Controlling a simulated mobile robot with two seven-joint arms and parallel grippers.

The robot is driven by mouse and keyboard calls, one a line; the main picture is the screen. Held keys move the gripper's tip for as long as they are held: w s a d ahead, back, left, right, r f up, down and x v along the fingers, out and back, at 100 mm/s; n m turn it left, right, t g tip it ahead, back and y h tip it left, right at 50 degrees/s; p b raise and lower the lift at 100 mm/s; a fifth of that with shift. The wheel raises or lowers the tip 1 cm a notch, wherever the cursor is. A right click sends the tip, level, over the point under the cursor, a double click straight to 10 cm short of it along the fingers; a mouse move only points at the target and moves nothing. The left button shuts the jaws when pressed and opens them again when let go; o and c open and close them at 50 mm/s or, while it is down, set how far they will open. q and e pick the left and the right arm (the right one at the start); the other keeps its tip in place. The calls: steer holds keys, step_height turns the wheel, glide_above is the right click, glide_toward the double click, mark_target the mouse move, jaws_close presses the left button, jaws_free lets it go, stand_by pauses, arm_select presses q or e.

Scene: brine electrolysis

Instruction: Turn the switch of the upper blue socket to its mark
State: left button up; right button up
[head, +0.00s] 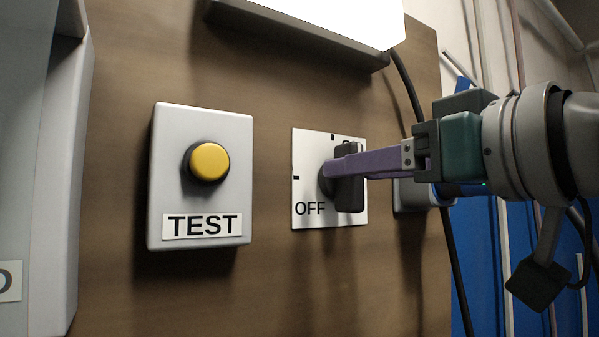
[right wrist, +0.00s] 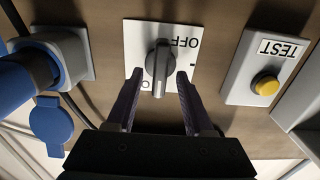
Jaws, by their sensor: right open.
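The switch is a dark rotary knob (head: 349,186) on a white square plate (head: 312,150) with black marks and the word OFF at its lower left. In the right wrist view, which is upside down, the knob (right wrist: 160,68) stands about upright on its plate (right wrist: 134,42). My right gripper (head: 340,163) has purple fingers. In the right wrist view the gripper (right wrist: 160,76) is open, one finger on each side of the knob, with small gaps visible. A finger hides part of the plate in the head view. My left gripper is not in view.
A TEST box (head: 170,130) with a yellow button (head: 209,162) is left of the switch. A grey socket housing (right wrist: 78,48) with a blue plug (right wrist: 22,78) and blue lid (right wrist: 52,124) is beside it. A white box (head: 320,20) is above; a black cable (head: 408,85) hangs at right.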

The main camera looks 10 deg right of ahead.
jaws_close()
stand_by(0.4)
